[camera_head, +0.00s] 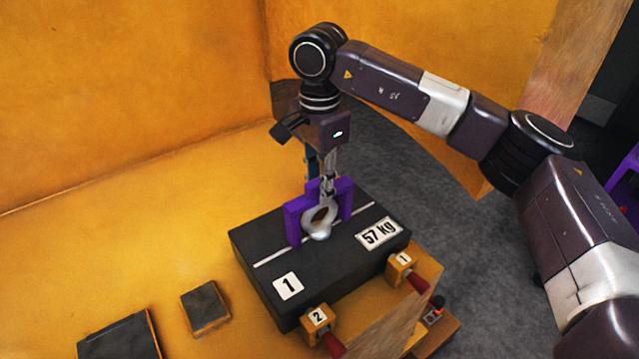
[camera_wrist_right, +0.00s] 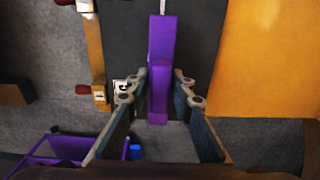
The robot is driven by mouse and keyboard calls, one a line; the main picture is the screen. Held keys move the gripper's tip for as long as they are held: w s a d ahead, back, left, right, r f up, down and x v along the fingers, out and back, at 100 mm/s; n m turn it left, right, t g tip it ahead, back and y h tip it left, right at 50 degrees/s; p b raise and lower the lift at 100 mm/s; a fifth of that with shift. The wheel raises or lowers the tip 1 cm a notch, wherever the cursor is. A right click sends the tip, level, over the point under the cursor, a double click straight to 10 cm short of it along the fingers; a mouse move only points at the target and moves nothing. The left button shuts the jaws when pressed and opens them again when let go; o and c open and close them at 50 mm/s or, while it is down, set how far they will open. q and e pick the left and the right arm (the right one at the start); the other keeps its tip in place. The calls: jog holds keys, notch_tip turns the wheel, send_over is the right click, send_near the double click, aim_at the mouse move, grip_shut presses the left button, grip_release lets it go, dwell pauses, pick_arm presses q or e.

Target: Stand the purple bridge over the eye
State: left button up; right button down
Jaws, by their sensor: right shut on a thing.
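The purple bridge (camera_head: 293,219) is upright at the middle of the black casting (camera_head: 268,232), which carries labels "1" and "57 kg". The silver eye (camera_head: 318,235) stands on the casting's top, between the bridge's two legs in the picture. I cannot tell whether the legs touch the casting. My right gripper (camera_head: 328,185) comes from above and is shut on the bridge. In the right wrist view the bridge (camera_wrist_right: 160,60) lies between the fingers of my right gripper (camera_wrist_right: 160,88), and the eye is hidden there. My left gripper is not in view.
Orange blocks labelled 1 (camera_head: 401,268) and 2 (camera_head: 317,325), with red handles, sit at the casting's front edge. Two smaller dark plates (camera_head: 204,306) (camera_head: 120,340) lie on the yellow surface to the left. A yellow wall (camera_head: 130,90) stands behind. Grey floor shows at right.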

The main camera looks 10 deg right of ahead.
dwell(0.3)
jog(key=shift+f, duration=0.25)
jog(key=c, duration=1.6)
grip_release()
notch_tip(320, 180, up, 12)
